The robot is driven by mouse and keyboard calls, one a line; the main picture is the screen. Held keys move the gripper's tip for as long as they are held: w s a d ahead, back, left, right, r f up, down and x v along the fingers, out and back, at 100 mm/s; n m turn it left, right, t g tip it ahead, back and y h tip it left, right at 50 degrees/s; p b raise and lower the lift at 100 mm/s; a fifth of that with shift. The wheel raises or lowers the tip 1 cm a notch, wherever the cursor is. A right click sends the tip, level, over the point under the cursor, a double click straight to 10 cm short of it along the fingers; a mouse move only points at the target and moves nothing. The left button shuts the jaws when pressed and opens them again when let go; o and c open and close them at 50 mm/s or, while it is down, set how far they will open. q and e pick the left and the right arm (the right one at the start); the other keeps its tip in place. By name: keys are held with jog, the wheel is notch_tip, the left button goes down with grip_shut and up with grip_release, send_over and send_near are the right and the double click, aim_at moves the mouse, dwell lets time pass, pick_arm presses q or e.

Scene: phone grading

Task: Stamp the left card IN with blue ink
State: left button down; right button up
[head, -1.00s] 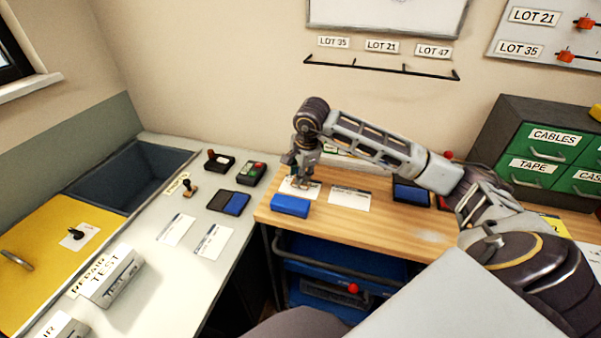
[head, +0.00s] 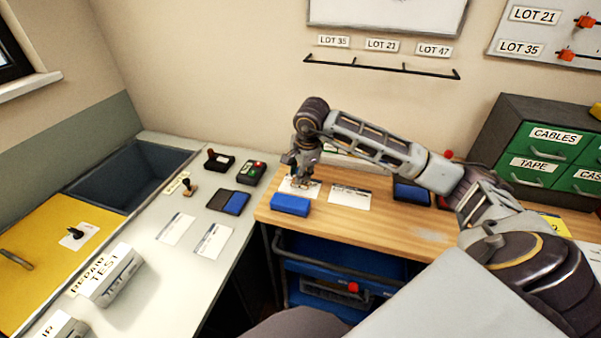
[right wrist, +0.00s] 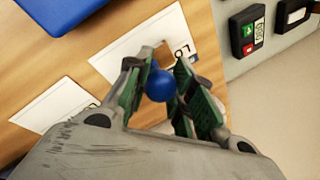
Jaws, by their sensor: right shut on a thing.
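The left card (head: 287,188) lies on the wooden bench and is partly hidden under my right gripper (head: 303,182). It also shows in the right wrist view (right wrist: 133,49), with print along one edge. My right gripper (right wrist: 163,82) is shut on a stamp with a round blue knob (right wrist: 161,85). The stamp is over the card; its base is hidden, so I cannot tell whether it touches. The right card (head: 350,198) lies flat beside it. A blue block-like box (head: 290,205) sits in front of the left card. My left gripper is not in view.
The grey counter at left holds two cards (head: 213,240), an open blue pad (head: 236,203), a dark-knobbed stamp (head: 189,188) and a device with red and green buttons (head: 251,173). The front of the wooden bench is clear.

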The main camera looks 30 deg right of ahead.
jog(key=shift+r, duration=0.4)
jog(key=shift+r+p, duration=0.45)
jog(key=shift+r, duration=0.2)
jog(key=shift+r+p, duration=0.4)
jog(key=shift+r, duration=0.2)
jog(key=shift+r+p, duration=0.3)
jog(key=shift+r, duration=0.7)
jog(key=shift+r+p, duration=0.55)
jog(key=shift+r, duration=0.3)
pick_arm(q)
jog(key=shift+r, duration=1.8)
